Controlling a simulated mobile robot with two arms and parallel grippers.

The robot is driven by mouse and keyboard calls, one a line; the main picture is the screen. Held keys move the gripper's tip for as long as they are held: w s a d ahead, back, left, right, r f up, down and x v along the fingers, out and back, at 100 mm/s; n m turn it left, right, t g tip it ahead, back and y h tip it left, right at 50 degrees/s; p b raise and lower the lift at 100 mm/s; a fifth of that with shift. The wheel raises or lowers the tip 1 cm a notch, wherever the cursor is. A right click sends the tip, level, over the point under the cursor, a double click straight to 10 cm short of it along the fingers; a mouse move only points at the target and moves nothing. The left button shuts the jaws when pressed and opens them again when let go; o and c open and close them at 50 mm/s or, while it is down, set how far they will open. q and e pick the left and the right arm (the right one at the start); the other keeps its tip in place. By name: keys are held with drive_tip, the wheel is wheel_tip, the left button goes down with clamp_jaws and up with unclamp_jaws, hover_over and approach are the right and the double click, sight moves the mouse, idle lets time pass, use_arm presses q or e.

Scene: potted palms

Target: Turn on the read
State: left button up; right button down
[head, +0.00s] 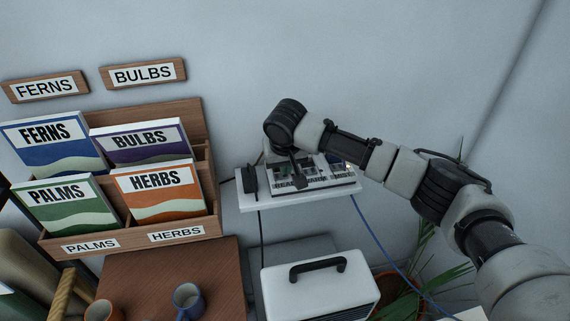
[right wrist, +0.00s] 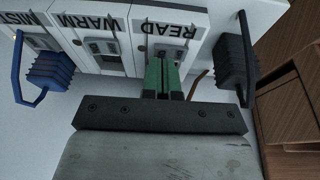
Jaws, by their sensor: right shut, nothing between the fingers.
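The READ label (right wrist: 168,29) is above the READ switch (right wrist: 172,51), which is partly hidden by my fingers. My right gripper (right wrist: 163,64) is shut and empty, its green fingertips at the READ switch; I cannot tell if they touch. In the head view my right gripper (head: 298,183) reaches down over the panel's left part. The switch's on or off position is unclear. My left gripper is out of view.
A black plug (head: 249,179) is beside READ; a blue plug (right wrist: 48,72) is by MIST. A wooden seed-packet rack (head: 205,130) stands left. Below are a white box (head: 320,290) with a black handle, a blue mug (head: 188,301) and palm leaves (head: 420,245).

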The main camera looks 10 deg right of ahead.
drive_tip(key=shift+f, duration=0.4)
